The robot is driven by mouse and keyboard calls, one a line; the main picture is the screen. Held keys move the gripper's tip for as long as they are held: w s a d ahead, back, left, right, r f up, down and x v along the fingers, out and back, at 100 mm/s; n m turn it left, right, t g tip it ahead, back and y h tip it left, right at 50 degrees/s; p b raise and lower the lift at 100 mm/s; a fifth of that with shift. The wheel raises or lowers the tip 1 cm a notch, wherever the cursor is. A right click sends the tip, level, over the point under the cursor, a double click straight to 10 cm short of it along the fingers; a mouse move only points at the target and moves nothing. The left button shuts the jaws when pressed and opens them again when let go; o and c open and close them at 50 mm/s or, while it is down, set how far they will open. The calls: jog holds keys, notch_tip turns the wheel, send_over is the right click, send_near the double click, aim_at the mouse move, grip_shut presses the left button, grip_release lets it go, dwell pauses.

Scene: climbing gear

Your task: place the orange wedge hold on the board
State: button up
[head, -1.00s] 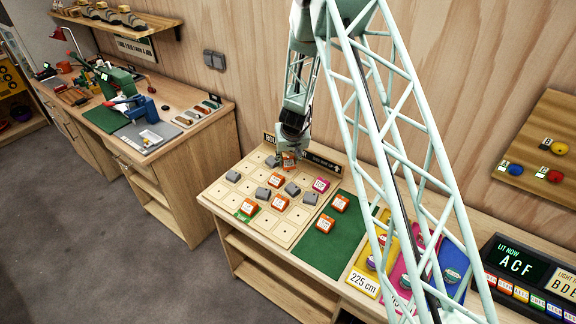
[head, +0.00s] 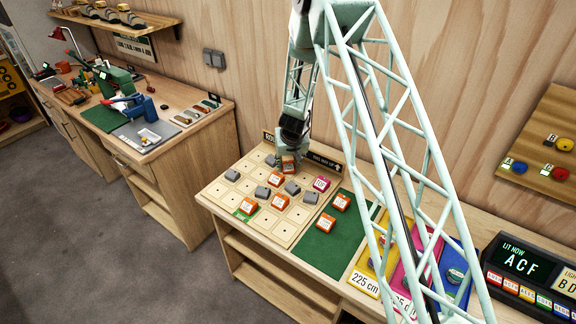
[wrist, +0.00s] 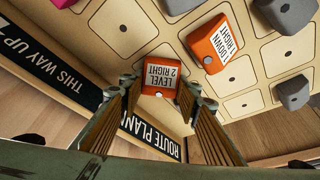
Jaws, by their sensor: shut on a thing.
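My gripper (head: 290,157) is shut on an orange wedge hold (head: 288,166) at the back edge of the board. In the wrist view the held hold (wrist: 160,78) sits between my fingertips (wrist: 162,88), its white label reading "LEVEL 2 RIGHT". The pale wooden board (head: 218,190) has a grid of squares with small holes. I cannot tell whether the held hold touches it. Another orange hold (wrist: 213,45), labelled "1 DOWN 1 RIGHT", stands on the board nearby.
A green mat (head: 318,243) with orange holds lies to the right.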

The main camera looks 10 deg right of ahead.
jog(key=shift+f, duration=0.2)
jog(key=o, duration=0.8)
jog(key=shift+o, duration=0.2)
jog(key=shift+r, duration=0.2)
jog(key=p+v, duration=0.4)
jog(key=v, duration=0.8)
jog(key=shift+p, duration=0.3)
jog(key=shift+r, duration=0.15)
